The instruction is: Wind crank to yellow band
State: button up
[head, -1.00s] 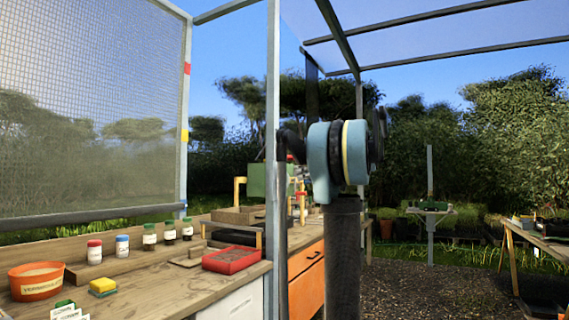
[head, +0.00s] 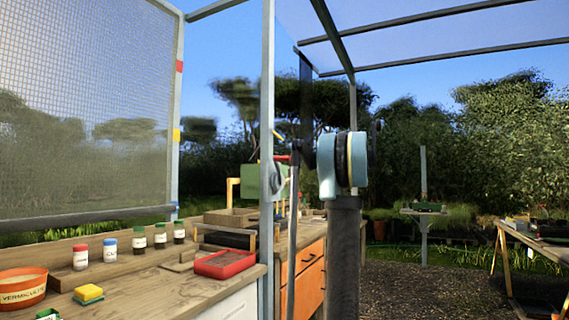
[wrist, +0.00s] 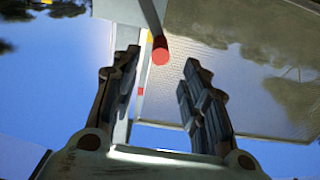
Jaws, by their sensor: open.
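The mesh screen (head: 80,130) hangs at the left, its dark bottom bar (head: 85,219) close to the blue band (head: 174,211) on the post. The yellow band (head: 176,135) is higher on that post, below the red band (head: 179,66). A grey crank housing (head: 276,179) shows on the nearer post, with its red grip (head: 282,158) beside my arm. In the wrist view, my gripper (wrist: 158,75) is open and empty. The red end of the crank grip (wrist: 160,52) shows between the fingers, apparently just ahead of the tips. My fingers are hard to make out in the head view.
The wooden bench (head: 130,280) carries a red tray (head: 224,264), several jars, a sponge (head: 88,293) and an orange vermiculite pot (head: 22,287). The near post (head: 267,90) stands close to my arm. Gravel floor (head: 430,285) is open at the right.

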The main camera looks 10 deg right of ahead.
aim_at(284, 158)
jog(key=x, duration=1)
jog(key=shift+s, duration=0.1)
grip_shut()
